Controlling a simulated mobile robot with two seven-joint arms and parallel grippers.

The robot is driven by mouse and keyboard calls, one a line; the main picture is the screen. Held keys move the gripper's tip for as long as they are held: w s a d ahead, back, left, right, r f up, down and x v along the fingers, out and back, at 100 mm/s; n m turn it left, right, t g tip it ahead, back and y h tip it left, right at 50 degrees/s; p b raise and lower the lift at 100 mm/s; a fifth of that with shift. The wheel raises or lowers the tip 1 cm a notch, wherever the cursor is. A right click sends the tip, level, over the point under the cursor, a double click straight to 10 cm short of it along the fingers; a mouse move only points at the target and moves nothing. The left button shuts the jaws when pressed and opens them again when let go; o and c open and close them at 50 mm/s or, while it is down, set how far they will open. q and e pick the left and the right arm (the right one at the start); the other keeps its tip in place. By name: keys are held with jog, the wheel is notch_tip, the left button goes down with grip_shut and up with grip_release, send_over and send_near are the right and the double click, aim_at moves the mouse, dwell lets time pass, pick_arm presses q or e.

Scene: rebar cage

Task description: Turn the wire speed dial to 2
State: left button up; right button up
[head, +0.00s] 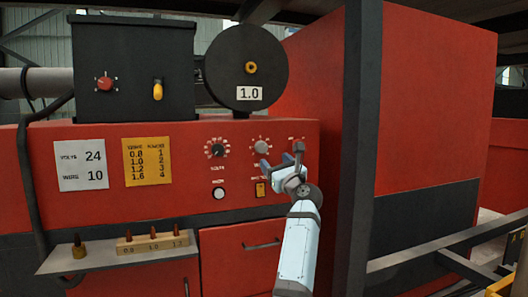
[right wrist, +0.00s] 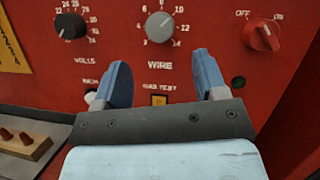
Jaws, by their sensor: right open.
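The wire speed dial is a grey round knob (right wrist: 160,27) above the word WIRE on the red panel. Numbers ring it; I cannot tell which one it points at. In the head view the grey dial (head: 261,147) sits right of the black volts knob. My right gripper (right wrist: 160,78) is open and empty, its two blue fingers apart, below and either side of the dial and not around it. In the head view the right gripper (head: 281,159) is in front of the panel, just right of and below the dial. My left gripper is not in view.
Beside the dial are the black volts knob (right wrist: 69,26), a red OFF switch (right wrist: 265,37) and a yellow gas test switch (right wrist: 159,100). A white card (head: 82,165) reads VOLTS 24, WIRE 10. A dark post (head: 356,150) stands right of my arm. A shelf (head: 105,262) holds tips.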

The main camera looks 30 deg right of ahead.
aim_at(263, 149)
jog(key=x, duration=0.6)
jog(key=shift+w+r, duration=0.1)
jog(key=shift+w, duration=0.05)
jog(key=shift+w+r, duration=0.2)
jog(key=shift+w, duration=0.4)
jog(key=c, duration=0.9)
